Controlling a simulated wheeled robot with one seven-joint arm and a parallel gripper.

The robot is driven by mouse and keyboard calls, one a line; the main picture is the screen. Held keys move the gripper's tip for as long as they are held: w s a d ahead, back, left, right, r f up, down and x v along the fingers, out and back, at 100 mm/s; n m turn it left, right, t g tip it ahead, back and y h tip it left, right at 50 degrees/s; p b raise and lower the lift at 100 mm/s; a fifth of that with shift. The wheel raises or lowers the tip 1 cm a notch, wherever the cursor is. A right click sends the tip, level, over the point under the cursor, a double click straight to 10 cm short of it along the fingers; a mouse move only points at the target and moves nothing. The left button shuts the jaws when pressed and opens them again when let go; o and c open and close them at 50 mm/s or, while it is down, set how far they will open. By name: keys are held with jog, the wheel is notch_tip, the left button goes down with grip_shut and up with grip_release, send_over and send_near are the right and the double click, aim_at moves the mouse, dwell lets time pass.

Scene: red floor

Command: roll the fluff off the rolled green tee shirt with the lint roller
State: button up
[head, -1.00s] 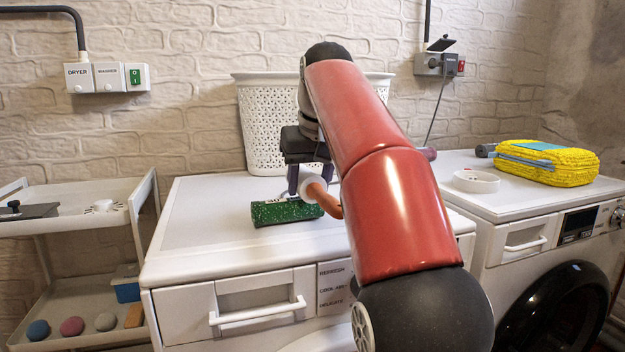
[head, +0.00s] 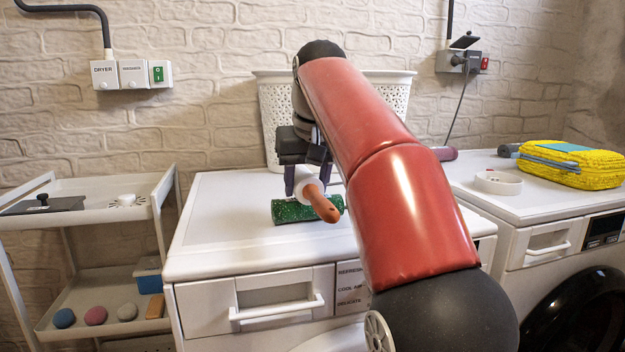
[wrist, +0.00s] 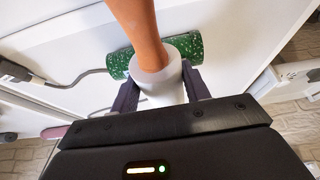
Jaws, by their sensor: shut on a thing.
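The rolled green tee shirt (head: 291,211) lies on the white top of the left machine, with pale specks on it. The lint roller has a white head and an orange handle (head: 320,203); the handle points toward the camera. My gripper (head: 309,182) is shut on the lint roller at its white part, over the tee shirt. In the wrist view the white roller part (wrist: 160,85) sits between the dark fingers, in front of the green roll (wrist: 118,65). The handle hides part of the shirt. Whether roller and shirt touch I cannot tell.
A white perforated basket (head: 275,110) stands behind at the back. A yellow folded bundle (head: 572,165) and a white ring (head: 498,182) lie on the right machine. A shelf cart (head: 100,215) stands at left. The left part of the machine top (head: 220,215) is clear.

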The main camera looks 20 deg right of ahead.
jog(key=shift+a, duration=1.75)
jog(key=shift+d+p, duration=1.35)
jog(key=shift+d, duration=2.9)
jog(key=shift+a, duration=2.15)
jog(key=shift+a+p, duration=0.65)
jog(key=shift+a, duration=1.5)
jog(key=shift+r+p, duration=0.7)
jog(key=shift+r, duration=3.3)
jog(key=shift+d, duration=0.15)
